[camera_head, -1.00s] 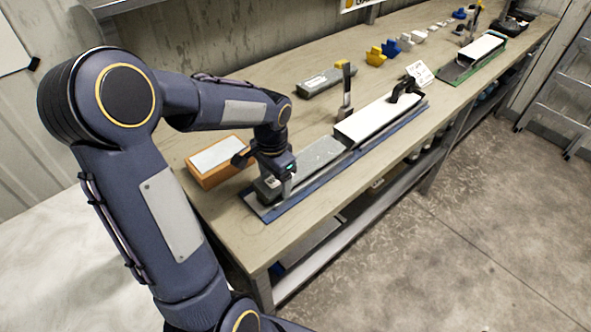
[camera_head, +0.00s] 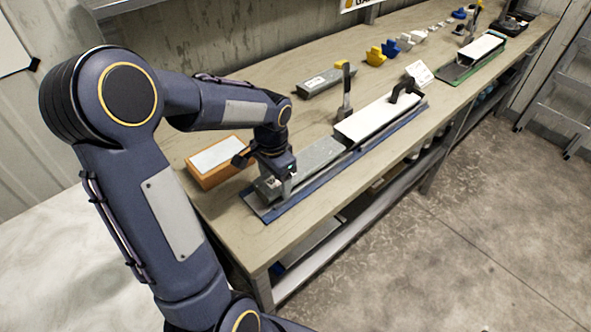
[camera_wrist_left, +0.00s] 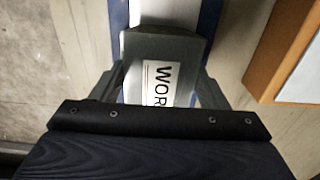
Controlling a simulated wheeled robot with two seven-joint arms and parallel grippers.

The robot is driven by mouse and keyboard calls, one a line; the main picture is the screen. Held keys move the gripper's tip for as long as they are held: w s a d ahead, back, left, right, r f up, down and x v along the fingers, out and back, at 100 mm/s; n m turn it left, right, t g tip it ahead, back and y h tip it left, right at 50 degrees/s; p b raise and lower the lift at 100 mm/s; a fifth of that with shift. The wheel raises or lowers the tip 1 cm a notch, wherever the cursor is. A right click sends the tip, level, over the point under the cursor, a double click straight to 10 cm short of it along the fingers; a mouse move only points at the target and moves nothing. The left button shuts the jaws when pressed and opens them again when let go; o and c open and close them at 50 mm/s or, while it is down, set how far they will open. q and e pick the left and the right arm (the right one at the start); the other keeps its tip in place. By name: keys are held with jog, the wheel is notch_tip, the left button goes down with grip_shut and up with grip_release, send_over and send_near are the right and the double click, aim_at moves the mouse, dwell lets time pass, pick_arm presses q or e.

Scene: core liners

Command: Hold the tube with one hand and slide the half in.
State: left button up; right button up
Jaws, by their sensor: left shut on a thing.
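A long grey half (camera_head: 318,156) lies along a blue-edged rail (camera_head: 300,199) on the bench. My left gripper (camera_head: 279,180) is shut on the half near its near end. In the left wrist view, the fingers of the left gripper (camera_wrist_left: 160,88) stand on both sides of the half (camera_wrist_left: 190,50), which bears a white label reading "WOR", partly hidden. The white-topped tube (camera_head: 376,117) lies further along the same rail, in line with the half. The grey far end is close to the tube; I cannot tell whether it is inside. My right gripper is not in view.
An orange box with a pale top (camera_head: 217,160) stands left of my left gripper. An upright clamp with a yellow tip (camera_head: 346,90) stands behind the rail. A grey case (camera_head: 326,82) and blue and yellow pieces (camera_head: 381,53) lie further back. A second green-edged rail (camera_head: 452,75) is at the far right.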

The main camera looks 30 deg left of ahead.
aim_at(301, 169)
pick_arm(q)
jog(key=shift+w+d, duration=0.15)
jog(key=shift+w, duration=0.55)
jog(key=shift+w+d+r, duration=0.1)
jog(key=shift+w, duration=0.25)
jog(key=shift+w+d+p, duration=0.2)
jog(key=shift+w+p, duration=0.05)
jog(key=shift+w, duration=0.4)
jog(key=shift+w+d+p, duration=0.2)
jog(key=shift+w, duration=0.4)
jog(key=shift+w, duration=0.3)
jog(key=shift+w+d, duration=0.15)
jog(key=shift+w, duration=0.2)
jog(key=o, duration=1.1)
jog(key=shift+s, duration=0.1)
